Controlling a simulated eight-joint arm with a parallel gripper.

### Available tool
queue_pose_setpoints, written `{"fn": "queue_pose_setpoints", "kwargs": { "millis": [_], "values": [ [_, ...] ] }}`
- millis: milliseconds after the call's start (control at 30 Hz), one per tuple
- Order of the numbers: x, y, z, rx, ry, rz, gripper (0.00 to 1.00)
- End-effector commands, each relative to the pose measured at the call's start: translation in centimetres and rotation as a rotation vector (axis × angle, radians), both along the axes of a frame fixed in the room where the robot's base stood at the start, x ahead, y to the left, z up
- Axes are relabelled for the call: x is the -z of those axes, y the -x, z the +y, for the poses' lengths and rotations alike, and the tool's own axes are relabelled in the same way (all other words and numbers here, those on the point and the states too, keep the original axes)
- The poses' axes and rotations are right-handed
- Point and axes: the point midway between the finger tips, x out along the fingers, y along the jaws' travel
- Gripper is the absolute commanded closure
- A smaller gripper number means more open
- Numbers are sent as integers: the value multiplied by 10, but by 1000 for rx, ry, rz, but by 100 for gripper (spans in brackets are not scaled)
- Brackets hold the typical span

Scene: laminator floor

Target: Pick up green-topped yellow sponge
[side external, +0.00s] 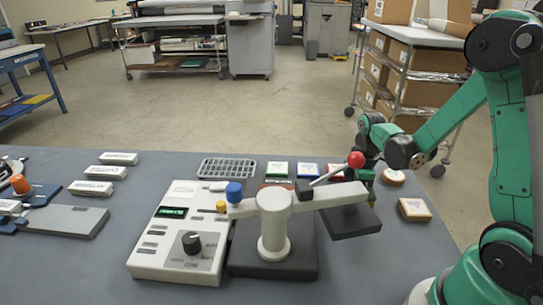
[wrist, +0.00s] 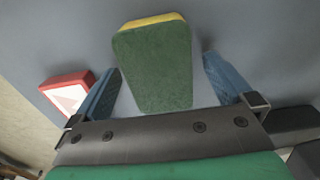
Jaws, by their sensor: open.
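The green-topped yellow sponge (wrist: 155,70) shows in the wrist view as a long green face with a thin yellow edge at its far end. It lies between the two blue fingers of my gripper (wrist: 160,82), one on each side. A gap shows between the sponge and each finger, so the gripper is open and not holding it. In the side external view my gripper is at the right, partly hidden behind a red ball knob (side external: 356,159), and I cannot make out the sponge clearly there.
A red-edged box (wrist: 67,93) with a white top lies just left of the left finger. A control box with a dial (side external: 180,235) and a grey lever-arm device (side external: 274,222) stand on the table in front. A wire tray (side external: 227,168) lies behind.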

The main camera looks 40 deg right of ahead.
Motion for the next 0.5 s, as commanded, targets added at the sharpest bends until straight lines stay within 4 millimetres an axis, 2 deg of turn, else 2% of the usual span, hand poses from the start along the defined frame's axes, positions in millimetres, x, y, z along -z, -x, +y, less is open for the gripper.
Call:
{"fn": "queue_pose_setpoints", "kwargs": {
  "millis": [33, 300, 500],
  "values": [
    [0, 0, 0, 0, 0, 0, 9],
    [0, 0, 0, 0, 0, 0, 84],
    [0, 0, 0, 0, 0, 0, 84]
  ]
}}
